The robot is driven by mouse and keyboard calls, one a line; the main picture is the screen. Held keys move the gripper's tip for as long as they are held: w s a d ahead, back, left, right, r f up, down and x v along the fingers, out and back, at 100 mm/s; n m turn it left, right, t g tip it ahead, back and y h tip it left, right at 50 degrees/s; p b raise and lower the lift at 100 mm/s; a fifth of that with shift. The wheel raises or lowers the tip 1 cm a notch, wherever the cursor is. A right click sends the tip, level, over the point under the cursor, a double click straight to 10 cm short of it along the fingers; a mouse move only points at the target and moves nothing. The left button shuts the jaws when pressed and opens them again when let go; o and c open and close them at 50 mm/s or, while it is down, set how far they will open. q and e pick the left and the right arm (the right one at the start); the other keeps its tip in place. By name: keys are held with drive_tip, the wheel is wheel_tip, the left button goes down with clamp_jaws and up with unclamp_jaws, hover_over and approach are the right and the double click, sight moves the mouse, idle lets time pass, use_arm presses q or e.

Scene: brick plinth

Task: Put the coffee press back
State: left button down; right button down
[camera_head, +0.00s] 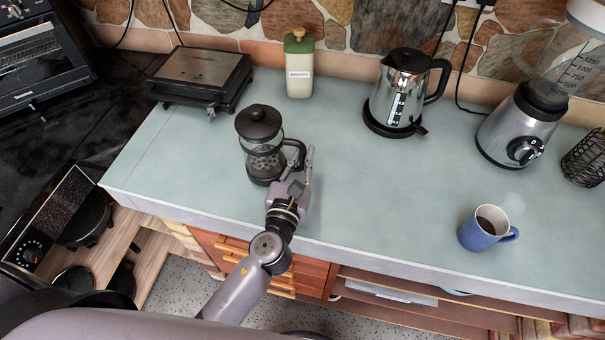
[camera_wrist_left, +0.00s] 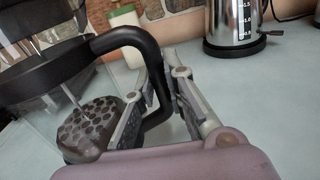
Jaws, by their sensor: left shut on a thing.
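The coffee press (camera_head: 262,146) has a black lid, a clear glass body and a black handle. It stands upright on the grey-green counter, left of the middle in the head view. My left gripper (camera_head: 298,176) is at its right side and is shut on the handle. In the left wrist view the fingers of my left gripper (camera_wrist_left: 158,95) close around the lower part of the black handle (camera_wrist_left: 150,62), with the perforated plunger (camera_wrist_left: 92,128) visible inside the glass. My right gripper is not in view.
On the counter (camera_head: 330,205) stand a sandwich grill (camera_head: 203,70), a cream bottle (camera_head: 299,70), a kettle (camera_head: 400,88), a blender (camera_head: 520,125), a wire basket (camera_head: 586,157) and a blue coffee mug (camera_head: 484,230). The counter's middle is clear.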

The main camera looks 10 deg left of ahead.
use_arm(q)
drive_tip(key=shift+f+b, duration=1.15)
drive_tip(key=shift+f, duration=0.9)
drive_tip(key=shift+f, duration=0.15)
drive_tip(key=c, duration=1.6)
unclamp_jaws()
drive_tip(key=shift+c, duration=0.2)
drive_tip(key=shift+r, duration=0.2)
drive_tip(key=s+b, duration=0.1)
drive_tip(key=s, duration=0.2)
drive_tip(key=s+b, duration=0.1)
drive_tip(key=s, duration=0.3)
drive_tip(key=s+b, duration=0.1)
drive_tip(key=s, duration=0.2)
drive_tip(key=shift+s+a+f+b, duration=0.2)
drive_tip(key=shift+s+f+b, duration=0.1)
drive_tip(key=shift+s+b, duration=0.1)
drive_tip(key=shift+s+r, duration=0.2)
drive_tip(key=shift+s, duration=0.5)
